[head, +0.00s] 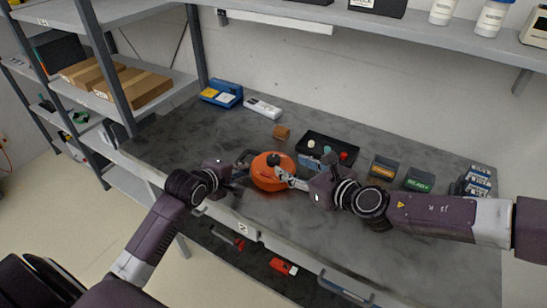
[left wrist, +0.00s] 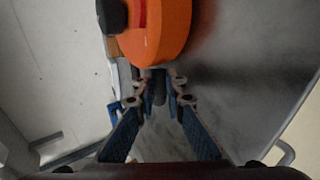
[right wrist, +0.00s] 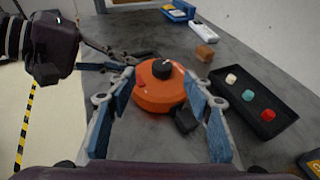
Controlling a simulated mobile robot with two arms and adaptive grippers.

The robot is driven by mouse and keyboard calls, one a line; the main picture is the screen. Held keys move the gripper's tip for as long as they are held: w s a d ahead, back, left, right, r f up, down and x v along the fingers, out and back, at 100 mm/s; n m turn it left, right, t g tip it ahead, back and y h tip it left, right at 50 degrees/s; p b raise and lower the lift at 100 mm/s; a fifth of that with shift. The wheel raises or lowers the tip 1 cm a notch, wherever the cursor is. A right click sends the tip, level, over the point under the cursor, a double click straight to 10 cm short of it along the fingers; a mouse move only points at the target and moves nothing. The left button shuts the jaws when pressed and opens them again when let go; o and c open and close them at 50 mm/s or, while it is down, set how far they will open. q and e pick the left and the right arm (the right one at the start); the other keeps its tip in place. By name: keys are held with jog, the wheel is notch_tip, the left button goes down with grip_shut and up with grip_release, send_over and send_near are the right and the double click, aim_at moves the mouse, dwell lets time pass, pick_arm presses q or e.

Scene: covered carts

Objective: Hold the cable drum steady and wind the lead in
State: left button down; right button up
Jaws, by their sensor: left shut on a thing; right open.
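The cable drum (head: 265,180) is an orange round body with a black knob on top, standing on the grey bench near its front edge. It shows in the right wrist view (right wrist: 152,98) with a dark block (right wrist: 186,120) at its side. My left gripper (head: 243,168) is at the drum's left side. In the left wrist view (left wrist: 159,78) its fingers are closed on a dark part at the drum's edge. My right gripper (head: 284,175) is open at the drum's right; in its wrist view (right wrist: 160,75) the knob appears between the fingertips. I cannot make out the lead.
A black tray (head: 341,149) with small coloured pieces lies behind my right gripper. A brown block (head: 282,132), a white strip (head: 262,108) and a blue box (head: 221,93) are farther back. A shelf (head: 400,27) overhangs the back.

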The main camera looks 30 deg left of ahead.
aim_at(274, 157)
pick_arm(q)
jog(key=shift+r, duration=0.1)
pick_arm(e)
jog(key=shift+g, duration=0.3)
jog(key=shift+w+d+f+x, duration=0.1)
jog(key=shift+x, duration=1.85)
jog(key=shift+w+d+f+x, duration=0.1)
jog(key=shift+x, duration=1.85)
jog(key=shift+w+d+f+x, duration=0.1)
jog(key=shift+x, duration=1.8)
jog(key=c, duration=1.2)
jog(key=shift+s+a+r+m+t+h, duration=0.1)
jog(key=shift+a+m+t+h, duration=0.1)
jog(key=shift+m+t+h, duration=0.15)
jog(key=shift+d+m+t+h, duration=0.1)
jog(key=shift+m+t+h, duration=0.65)
jog(key=shift+m+t, duration=0.35)
jog(key=shift+d, duration=0.1)
